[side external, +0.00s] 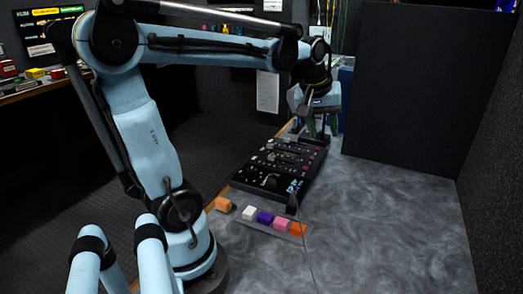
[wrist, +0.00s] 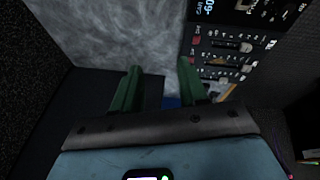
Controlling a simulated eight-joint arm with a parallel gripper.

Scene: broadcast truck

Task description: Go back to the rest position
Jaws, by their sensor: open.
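My gripper (side external: 318,128) is at the far end of the black control panel (side external: 262,182) in the side view, reached out and pointing down. In the wrist view my gripper (wrist: 158,75) shows two green fingers held apart, with nothing between them. The panel (wrist: 237,62) lies to the right of the fingers there, with its knobs and sliders in view. Whether a fingertip touches the panel or table cannot be told.
Orange, white, purple and pink blocks (side external: 265,217) sit in a row at the panel's near end, some on a flat strip. The grey marbled table (side external: 390,215) is clear on the right. A tall dark partition (side external: 425,85) stands behind it.

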